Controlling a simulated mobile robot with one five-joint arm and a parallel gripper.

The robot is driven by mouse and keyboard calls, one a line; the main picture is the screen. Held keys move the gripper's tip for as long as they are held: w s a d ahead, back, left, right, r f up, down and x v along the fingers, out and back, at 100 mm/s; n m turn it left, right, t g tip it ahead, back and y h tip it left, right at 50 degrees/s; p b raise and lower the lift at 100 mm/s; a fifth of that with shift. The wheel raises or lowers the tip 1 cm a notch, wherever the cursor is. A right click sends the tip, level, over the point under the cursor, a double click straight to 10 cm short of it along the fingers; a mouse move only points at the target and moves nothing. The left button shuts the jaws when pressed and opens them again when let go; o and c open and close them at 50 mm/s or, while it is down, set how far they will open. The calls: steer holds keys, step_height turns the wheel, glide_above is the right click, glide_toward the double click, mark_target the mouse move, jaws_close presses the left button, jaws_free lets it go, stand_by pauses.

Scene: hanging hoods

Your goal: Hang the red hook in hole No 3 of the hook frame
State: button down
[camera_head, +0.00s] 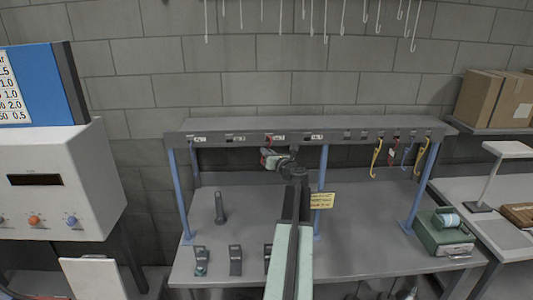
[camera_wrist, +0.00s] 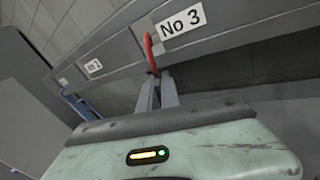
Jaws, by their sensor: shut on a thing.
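The hook frame (camera_head: 345,124) is a grey rail on blue posts above the bench, with white number labels along its front. In the wrist view, the No 3 label (camera_wrist: 181,22) is on the rail (camera_wrist: 230,30), just right of the red hook (camera_wrist: 151,52). My gripper (camera_wrist: 157,90) is shut on the red hook's lower part. The hook's curved top is against the rail beside the label; I cannot tell whether it passes through the hole. In the head view, my gripper (camera_head: 268,157) is just below the rail, left of the middle post.
Yellow hooks (camera_head: 376,158) and a blue hook (camera_head: 407,153) hang at the rail's right. Dark upright pieces (camera_head: 220,208) stand on the bench (camera_head: 350,225). A yellow sign (camera_head: 322,200) is right of my arm. A green box (camera_head: 443,235) sits at the bench's right end.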

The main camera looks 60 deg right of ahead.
steer(key=shift+f+b, duration=1)
steer(key=shift+f, duration=0.05)
steer(key=c, duration=1.5)
jaws_free()
steer(key=v, duration=0.8)
